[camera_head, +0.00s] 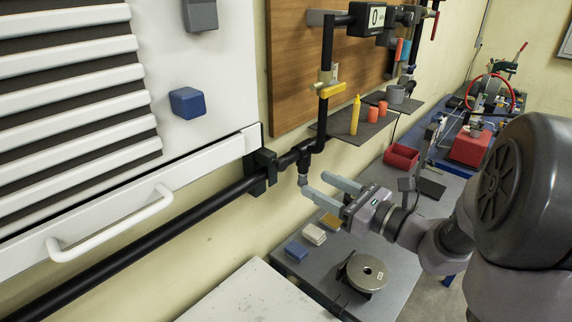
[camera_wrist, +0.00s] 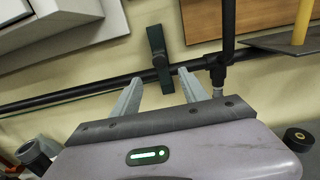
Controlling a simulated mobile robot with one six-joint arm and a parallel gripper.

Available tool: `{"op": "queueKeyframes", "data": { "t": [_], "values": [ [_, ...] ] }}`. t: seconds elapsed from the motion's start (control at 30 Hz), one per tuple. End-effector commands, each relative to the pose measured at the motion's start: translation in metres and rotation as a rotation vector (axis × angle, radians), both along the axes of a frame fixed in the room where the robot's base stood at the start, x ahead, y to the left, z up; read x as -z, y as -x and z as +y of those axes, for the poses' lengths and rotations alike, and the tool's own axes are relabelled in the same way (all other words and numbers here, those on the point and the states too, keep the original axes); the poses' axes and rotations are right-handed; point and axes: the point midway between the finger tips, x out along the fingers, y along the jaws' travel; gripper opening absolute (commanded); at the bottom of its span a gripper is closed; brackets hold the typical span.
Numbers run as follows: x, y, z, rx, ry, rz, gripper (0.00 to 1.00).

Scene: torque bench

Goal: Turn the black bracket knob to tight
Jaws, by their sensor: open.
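The black bracket (camera_head: 262,172) clamps the long black pipe to the wall, at the left of a pipe joint. In the wrist view the bracket (camera_wrist: 155,42) is a dark upright plate with a small round black knob (camera_wrist: 160,61) on its face. My gripper (camera_head: 320,185) is open and empty, its two pale fingers pointing toward the wall. In the wrist view my gripper (camera_wrist: 161,75) has one finger to each side below the knob, with a gap to it. I cannot read the knob's setting.
A vertical pipe with a yellow valve (camera_head: 328,89) and a grey-tipped stub (camera_head: 303,178) stands right of the bracket. A white panel with a handle (camera_head: 115,225) is at left. Below, a bench carries a round metal disc (camera_head: 365,270) and small blocks.

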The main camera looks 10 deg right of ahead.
Motion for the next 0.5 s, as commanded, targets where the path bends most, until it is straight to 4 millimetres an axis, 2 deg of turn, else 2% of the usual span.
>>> {"op": "queueKeyframes", "data": {
  "t": [0.3, 0.5],
  "values": [
    [0.0, -0.061, 0.043, -0.005, 0.001, 0.001, 0.52],
    [0.0, -0.081, 0.056, -0.003, 0.001, 0.001, 0.52]
  ]
}}
